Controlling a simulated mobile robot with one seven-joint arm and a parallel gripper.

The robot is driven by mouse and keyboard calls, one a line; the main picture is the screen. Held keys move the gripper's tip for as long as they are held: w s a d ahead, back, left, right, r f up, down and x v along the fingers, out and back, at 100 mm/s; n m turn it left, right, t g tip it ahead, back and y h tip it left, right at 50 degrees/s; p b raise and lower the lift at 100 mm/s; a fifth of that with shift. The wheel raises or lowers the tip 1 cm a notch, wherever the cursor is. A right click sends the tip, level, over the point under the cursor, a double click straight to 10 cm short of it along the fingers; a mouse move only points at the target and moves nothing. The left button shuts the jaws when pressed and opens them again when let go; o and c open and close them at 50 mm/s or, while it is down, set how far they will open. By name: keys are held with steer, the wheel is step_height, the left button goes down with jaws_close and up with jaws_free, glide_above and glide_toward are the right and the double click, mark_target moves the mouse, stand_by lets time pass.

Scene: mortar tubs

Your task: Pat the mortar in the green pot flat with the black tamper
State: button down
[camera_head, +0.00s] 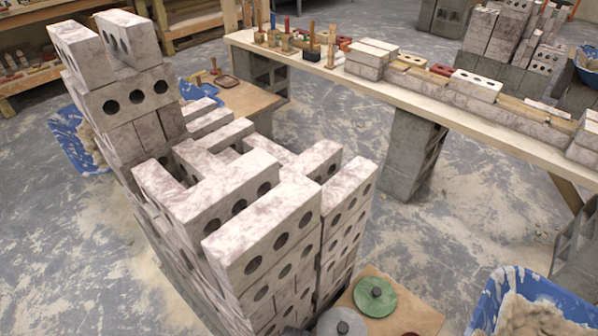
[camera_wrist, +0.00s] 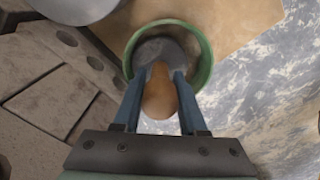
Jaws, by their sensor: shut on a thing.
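My gripper (camera_wrist: 160,80) is in the wrist view, its two blue fingers closed on the wooden handle of the black tamper (camera_wrist: 160,98). The tamper's dark rounded head (camera_wrist: 155,48) is beyond the fingertips and shows inside the rim of the green pot (camera_wrist: 209,62). I cannot tell whether the head touches the mortar; head, handle and fingers hide much of the pot's inside. In the head view, a round green lid-like disc (camera_head: 388,301) with a dark knob lies on a tan board. My gripper is not seen there.
A grey knobbed disc (camera_head: 340,325) lies beside the green one on the board (camera_head: 418,312). A tall stack of perforated bricks (camera_head: 270,225) stands close on the left. A blue mortar tub (camera_head: 490,305) is at lower right. A long bench (camera_head: 415,90) with bricks and tools runs behind.

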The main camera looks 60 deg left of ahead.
steer(key=shift+f, duration=0.1)
stand_by(0.3)
steer(key=shift+f+b, duration=0.65)
steer(key=shift+f, duration=0.05)
steer(key=shift+r+p, duration=0.9)
steer(key=shift+p, duration=0.2)
steer(key=shift+s+d+p, duration=0.1)
steer(key=shift+s+p, duration=0.35)
steer(key=shift+s, duration=0.05)
